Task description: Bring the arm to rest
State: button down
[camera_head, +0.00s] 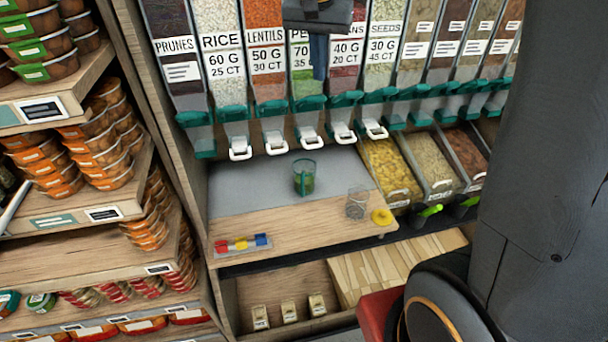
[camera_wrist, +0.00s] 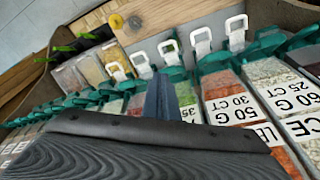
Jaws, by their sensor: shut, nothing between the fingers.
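My gripper (camera_head: 319,72) hangs at the top of the head view, in front of the row of dispensers, with its fingers pointing down. It is shut with nothing between the fingers. It covers part of a dispenser label to the right of the lentils dispenser (camera_head: 263,40). In the wrist view my gripper (camera_wrist: 161,82) also shows closed, against the dispensers and their white handles. My dark arm fills the right side of the head view.
A green-tinted cup (camera_head: 304,184) with green contents stands on the counter (camera_head: 240,200) below the dispensers. A clear glass (camera_head: 357,205) and a yellow ring (camera_head: 382,216) are near its right edge. Open bins (camera_head: 390,170) are at the right. Shelves of packed tubs (camera_head: 100,150) stand left.

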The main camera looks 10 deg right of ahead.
dwell(0.3)
jog(key=s+f+n+b, duration=0.3)
jog(key=s+f+b, duration=0.2)
jog(key=f, duration=0.8)
jog(key=s+f+n+g+y+b, duration=0.1)
jog(key=s+f+n+b, duration=0.2)
jog(key=s+f, duration=0.9)
jog(key=f+b, duration=0.1)
jog(key=b, duration=0.2)
jog(key=shift+s, duration=0.3)
